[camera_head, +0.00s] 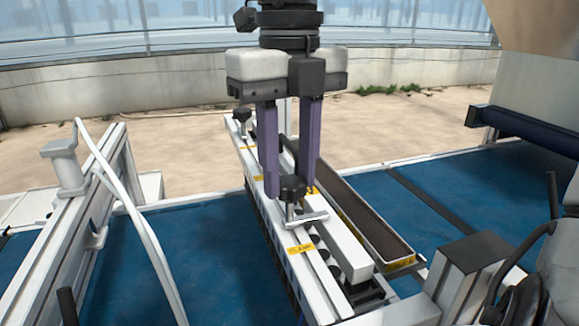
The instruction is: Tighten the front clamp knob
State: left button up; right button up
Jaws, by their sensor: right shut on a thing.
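My right gripper (290,190) comes down from the top of the picture with its two purple fingers pointing down. Its fingertips are shut on a black clamp knob (292,187), one on each side. The knob stands upright above a metal clamp plate (298,217) on the long pale seeder bar. A yellow label (300,249) that seems to read "clamp" sits on the rail just in front. A second black knob (241,116) stands at the far end of the bar, clear of the fingers. My left gripper is not in view.
A long narrow trough (385,240) with dark filling runs along the right of the bar. Blue belt surface (200,245) lies on both sides. A white frame rail (95,200) with a pale cable stands at left. Grey and black machine parts (470,265) crowd the lower right.

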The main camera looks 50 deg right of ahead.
jog(key=o, duration=1)
jog(key=shift+o, duration=0.2)
notch_tip(320, 180, up, 10)
jog(key=p, duration=0.1)
jog(key=shift+r, duration=0.2)
